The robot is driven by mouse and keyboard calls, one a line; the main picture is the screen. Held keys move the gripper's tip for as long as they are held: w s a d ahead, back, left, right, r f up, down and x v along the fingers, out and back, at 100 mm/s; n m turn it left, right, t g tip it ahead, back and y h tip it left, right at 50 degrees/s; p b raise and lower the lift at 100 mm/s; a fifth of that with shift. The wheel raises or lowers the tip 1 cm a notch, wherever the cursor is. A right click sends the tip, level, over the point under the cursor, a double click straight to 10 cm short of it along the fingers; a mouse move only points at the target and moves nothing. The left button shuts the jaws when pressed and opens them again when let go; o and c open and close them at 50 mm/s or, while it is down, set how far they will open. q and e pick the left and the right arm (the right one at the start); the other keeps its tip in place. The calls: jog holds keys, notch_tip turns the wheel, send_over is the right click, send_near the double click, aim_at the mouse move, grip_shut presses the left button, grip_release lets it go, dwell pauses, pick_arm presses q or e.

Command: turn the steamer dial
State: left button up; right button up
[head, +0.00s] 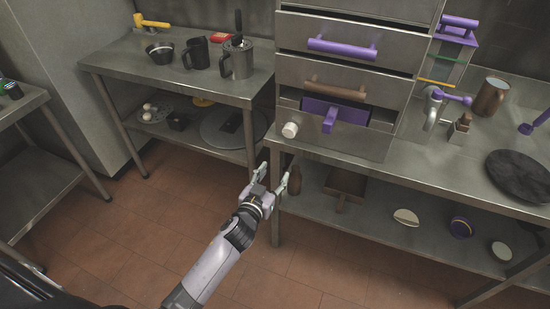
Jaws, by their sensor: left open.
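The steamer (343,84) is a tall metal stack of drawer-like tiers on the right-hand steel table. One tier has a purple bar handle (342,47) and one below it a brown one (335,90). A small pale round knob (290,130), which looks like the dial, sticks out at the lower left of its front. My left gripper (274,174) is open and empty, below and slightly left of the knob, apart from it. Its fingers point up toward the table's front edge. My right gripper is not in view.
A purple block-shaped handle (329,120) sits right of the knob. The left table (122,60) holds a dark bowl (160,53), a dark mug (196,53) and a metal pitcher (237,60). Tiled floor is clear.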

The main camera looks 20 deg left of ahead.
pick_arm(q)
jog(key=t, duration=0.2)
send_near(288, 134)
jog(key=w+b, duration=0.2)
jog(key=w, duration=0.7)
jog(key=shift+d+r, duration=0.1)
jog(key=shift+d, duration=0.05)
jog(key=shift+w, duration=0.2)
jog(key=shift+c, duration=0.4)
jog(key=c, duration=0.6)
jog(key=m, duration=0.4)
jog(key=shift+m, duration=0.3)
jog(key=m, duration=0.8)
jog(key=shift+m, duration=0.3)
jog(key=m, duration=0.4)
jog(key=o, duration=0.9)
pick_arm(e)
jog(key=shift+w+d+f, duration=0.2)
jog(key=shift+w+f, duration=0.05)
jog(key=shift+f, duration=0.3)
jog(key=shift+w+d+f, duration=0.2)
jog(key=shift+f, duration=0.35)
